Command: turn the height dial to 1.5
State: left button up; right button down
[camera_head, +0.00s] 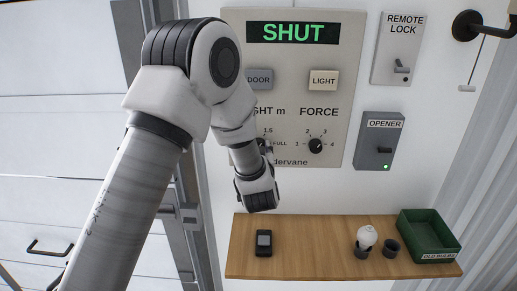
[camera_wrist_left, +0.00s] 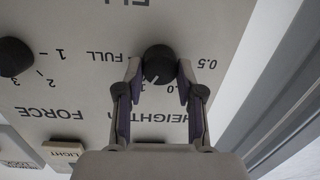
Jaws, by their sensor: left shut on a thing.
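The height dial (camera_wrist_left: 159,64) is a round black knob on the beige control panel. In the left wrist view, which shows the panel upside down, it sits between FULL on the left and 0.5 on the right. A pale pointer mark shows on its lower part, slanting down and left; the labels below it are partly hidden by the fingers. My left gripper (camera_wrist_left: 159,78) is shut on the height dial, one finger on each side. In the head view my left gripper (camera_head: 262,158) covers most of the dial; the 1.5 label shows above it. My right gripper is not in view.
The black force dial (camera_head: 316,146) is close to the right of the gripper. The panel's display (camera_head: 293,33) reads SHUT. Below, a wooden shelf (camera_head: 320,262) holds a dark device (camera_head: 264,243), a white bulb (camera_head: 367,236), a dark cup (camera_head: 391,249) and a green bin (camera_head: 428,232).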

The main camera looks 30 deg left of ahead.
pick_arm(q)
jog(key=shift+r, duration=0.1)
jog(key=o, duration=0.9)
jog(key=shift+o, duration=1.3)
jog(key=shift+w, duration=0.1)
jog(key=f+v, duration=0.1)
jog(key=v, duration=1.1)
jog(key=shift+r, duration=0.3)
jog(key=shift+a, duration=0.15)
